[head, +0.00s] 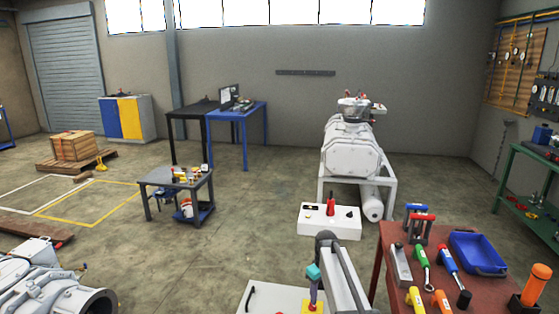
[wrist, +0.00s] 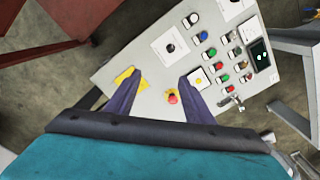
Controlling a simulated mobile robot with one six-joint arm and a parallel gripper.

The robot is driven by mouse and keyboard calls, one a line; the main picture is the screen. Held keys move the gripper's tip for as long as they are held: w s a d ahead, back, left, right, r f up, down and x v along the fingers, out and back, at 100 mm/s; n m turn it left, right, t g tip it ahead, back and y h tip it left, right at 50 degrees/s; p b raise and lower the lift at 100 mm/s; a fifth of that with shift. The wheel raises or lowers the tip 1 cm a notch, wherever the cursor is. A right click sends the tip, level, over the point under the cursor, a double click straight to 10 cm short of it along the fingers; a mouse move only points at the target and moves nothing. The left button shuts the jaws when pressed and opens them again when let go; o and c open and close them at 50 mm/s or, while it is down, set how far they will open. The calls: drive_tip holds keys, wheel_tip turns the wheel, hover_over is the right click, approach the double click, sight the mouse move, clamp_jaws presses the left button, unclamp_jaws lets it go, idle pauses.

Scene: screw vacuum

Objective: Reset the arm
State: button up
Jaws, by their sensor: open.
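My gripper (head: 313,299) is low at the bottom centre of the head view, in front of a pale control panel (head: 262,297). In the wrist view, my gripper (wrist: 160,80) shows two dark purple fingers spread apart with nothing held between them. The control panel (wrist: 128,57) lies beyond the fingers, tilted in the picture. A red mushroom button (wrist: 172,98) on a yellow base shows between the fingers. Whether the fingertips touch the panel cannot be told.
The panel also carries several coloured buttons (wrist: 212,53) and a small dark screen (wrist: 260,54). A red-brown tool table (head: 390,268) with a blue tray (head: 478,252) stands to the right.

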drive_tip(key=s+d+f+m, duration=0.1)
drive_tip(key=s+f+m, duration=0.25)
drive_tip(key=s, duration=0.95)
drive_tip(key=s+f+m, duration=0.3)
drive_tip(key=s+f, duration=0.1)
drive_tip(key=s, duration=0.8)
drive_tip(key=s+f+g+b, duration=0.5)
drive_tip(key=s+f+b, duration=0.3)
drive_tip(key=s+f, duration=1.7)
wheel_tip(320, 180, down, 2)
drive_tip(key=shift+s+d+f+b, duration=0.1)
drive_tip(key=shift+s+d+b, duration=0.1)
drive_tip(key=shift+b, duration=0.15)
drive_tip(key=shift+c, duration=0.3)
drive_tip(key=c, duration=0.4)
drive_tip(key=shift+o, duration=0.2)
drive_tip(key=shift+d, duration=0.1)
